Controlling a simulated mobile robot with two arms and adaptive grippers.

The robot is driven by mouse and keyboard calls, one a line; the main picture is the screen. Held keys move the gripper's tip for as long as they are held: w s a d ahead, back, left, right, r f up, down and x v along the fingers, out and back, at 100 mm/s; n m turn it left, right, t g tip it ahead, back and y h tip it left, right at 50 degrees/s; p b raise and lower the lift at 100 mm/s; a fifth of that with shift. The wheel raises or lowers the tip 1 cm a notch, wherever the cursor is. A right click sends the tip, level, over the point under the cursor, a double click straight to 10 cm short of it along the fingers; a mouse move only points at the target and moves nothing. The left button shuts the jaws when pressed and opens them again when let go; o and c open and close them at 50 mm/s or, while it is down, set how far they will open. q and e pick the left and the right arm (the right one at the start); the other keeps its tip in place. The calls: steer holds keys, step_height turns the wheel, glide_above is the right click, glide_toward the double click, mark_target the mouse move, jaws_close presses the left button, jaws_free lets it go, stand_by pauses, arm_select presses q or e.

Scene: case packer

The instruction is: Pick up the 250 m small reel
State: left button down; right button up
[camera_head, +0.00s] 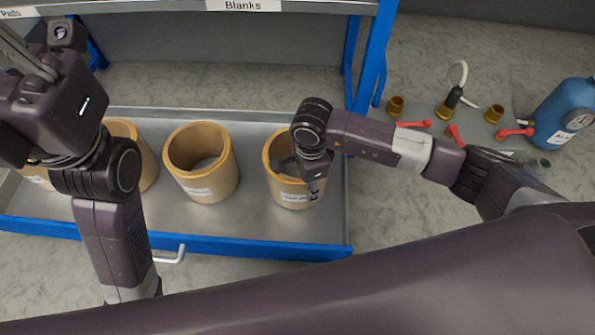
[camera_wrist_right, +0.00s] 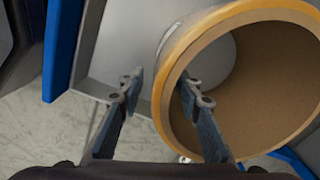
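Several tan cardboard reels stand upright in the tray: a right one (camera_head: 293,192), a middle one (camera_head: 213,183) and others at the left, partly behind my left arm. Their white labels are too small to read, so I cannot tell which is 250 m. My right gripper (camera_head: 312,188) is at the right reel. In the right wrist view its fingers (camera_wrist_right: 158,97) are apart, with the right reel's rim (camera_wrist_right: 172,75) between or just behind them. The left finger is outside the wall; the right one overlaps the opening. My left gripper (camera_head: 30,65) is at upper left, its fingertips unclear.
The grey tray (camera_head: 255,222) has a blue front edge and a handle (camera_head: 172,256). Brass fittings (camera_head: 445,108), red-handled parts (camera_head: 455,134) and a blue bottle (camera_head: 562,115) are on the surface at right.

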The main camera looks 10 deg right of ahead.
steer(key=shift+f, duration=0.9)
jaws_close()
steer(key=shift+r, duration=0.1)
